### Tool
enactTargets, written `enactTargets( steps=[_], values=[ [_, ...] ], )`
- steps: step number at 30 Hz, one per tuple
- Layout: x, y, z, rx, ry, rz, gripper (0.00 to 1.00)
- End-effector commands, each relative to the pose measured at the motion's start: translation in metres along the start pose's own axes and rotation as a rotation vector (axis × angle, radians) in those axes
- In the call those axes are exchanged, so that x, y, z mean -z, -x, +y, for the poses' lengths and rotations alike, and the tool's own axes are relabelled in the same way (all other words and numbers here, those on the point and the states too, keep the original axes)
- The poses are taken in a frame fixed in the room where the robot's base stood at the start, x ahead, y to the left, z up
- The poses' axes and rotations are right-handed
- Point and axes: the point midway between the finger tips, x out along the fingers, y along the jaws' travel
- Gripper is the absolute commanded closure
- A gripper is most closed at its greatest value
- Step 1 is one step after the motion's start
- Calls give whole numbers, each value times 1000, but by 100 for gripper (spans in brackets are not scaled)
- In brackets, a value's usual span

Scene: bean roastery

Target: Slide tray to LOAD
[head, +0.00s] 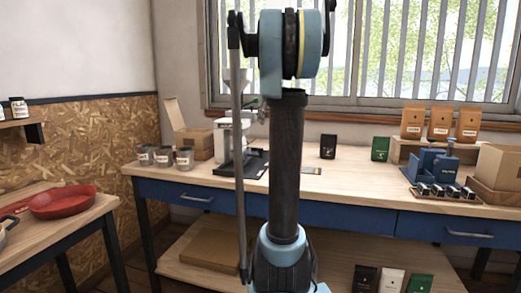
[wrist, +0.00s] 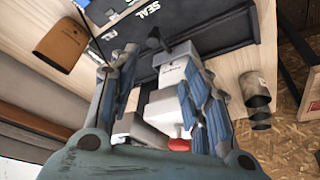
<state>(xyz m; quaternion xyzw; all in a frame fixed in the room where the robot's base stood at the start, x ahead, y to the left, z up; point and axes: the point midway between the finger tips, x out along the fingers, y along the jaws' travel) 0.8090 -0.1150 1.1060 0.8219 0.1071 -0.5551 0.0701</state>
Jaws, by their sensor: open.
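My gripper (wrist: 160,60) is open in the wrist view, its two blue-grey fingers apart. A white machine (wrist: 170,75) with a red knob (wrist: 179,145) shows between and beyond the fingers; I cannot tell if they touch it. A dark board (wrist: 215,38) with white lettering, SEAL being readable, lies past the fingertips. In the head view, the white machine (head: 221,138) stands by a dark flat base (head: 253,167) on the bench, partly hidden by my arm. I cannot pick out the tray for certain, and no LOAD mark is readable. My gripper is not visible in the head view.
Three tins (head: 163,157) stand left of the machine on the wooden bench (head: 345,175), before an open carton (head: 196,141). Dark and green pouches (head: 380,149) stand right of my arm. A blue device (head: 435,164) and a box (head: 497,165) fill the right end.

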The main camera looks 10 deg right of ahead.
Motion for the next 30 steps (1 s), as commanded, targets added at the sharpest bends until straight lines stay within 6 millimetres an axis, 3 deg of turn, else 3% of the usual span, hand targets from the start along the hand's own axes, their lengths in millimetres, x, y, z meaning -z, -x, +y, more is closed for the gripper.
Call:
enactTargets(
  steps=[6,11,30],
  values=[
    [14,0,12,0,9,8,56],
    [13,-16,12,0,9,8,56],
    [14,-127,12,0,8,9,56]
  ],
)
